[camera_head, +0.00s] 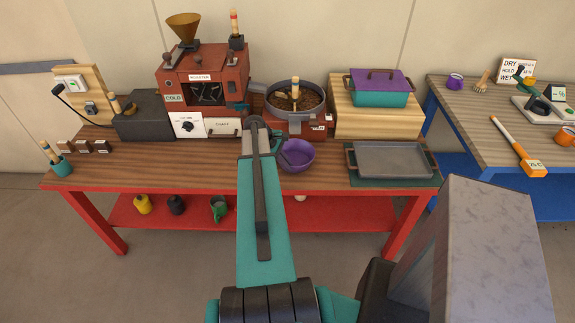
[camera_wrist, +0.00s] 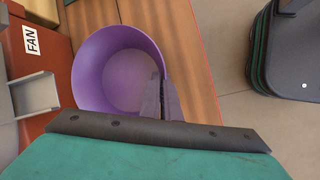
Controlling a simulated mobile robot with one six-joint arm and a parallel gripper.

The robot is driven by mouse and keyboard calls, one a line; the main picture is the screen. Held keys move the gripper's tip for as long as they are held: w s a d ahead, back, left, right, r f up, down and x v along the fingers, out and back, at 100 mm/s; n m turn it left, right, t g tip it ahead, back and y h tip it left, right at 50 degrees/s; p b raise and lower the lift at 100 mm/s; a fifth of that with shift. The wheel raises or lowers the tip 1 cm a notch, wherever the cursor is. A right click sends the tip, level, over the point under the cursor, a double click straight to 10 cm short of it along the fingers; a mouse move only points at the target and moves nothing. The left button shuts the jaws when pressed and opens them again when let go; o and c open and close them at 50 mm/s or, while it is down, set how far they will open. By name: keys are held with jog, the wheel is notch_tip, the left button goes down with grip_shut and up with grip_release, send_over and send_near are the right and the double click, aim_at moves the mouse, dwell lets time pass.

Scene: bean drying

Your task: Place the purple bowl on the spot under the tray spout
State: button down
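The purple bowl (camera_head: 298,156) is at the bench front, before the red box under the round pan of beans; it also shows in the wrist view (camera_wrist: 118,66). My gripper (camera_head: 276,148) is at the bowl's left side in the head view. In the wrist view my gripper's dark fingers (camera_wrist: 163,98) lie close together with the bowl's rim between them. A grey spout (camera_wrist: 34,96) juts from the red box labelled FAN, beside the bowl. The spot under the spout is hidden. I cannot tell whether the bowl touches the bench.
The red roaster (camera_head: 203,82) stands at the back left. The round pan (camera_head: 314,92) holds beans. A grey flat tray (camera_head: 393,160) lies right of the bowl. A purple and teal box (camera_head: 381,98) sits on a wooden block behind it. The bench front left is largely clear.

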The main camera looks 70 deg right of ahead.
jog(key=shift+f, duration=0.1)
jog(key=c, duration=2)
grip_release()
jog(key=shift+r, duration=0.2)
jog(key=shift+b+v, duration=1.75)
jog(key=shift+v, duration=4.2)
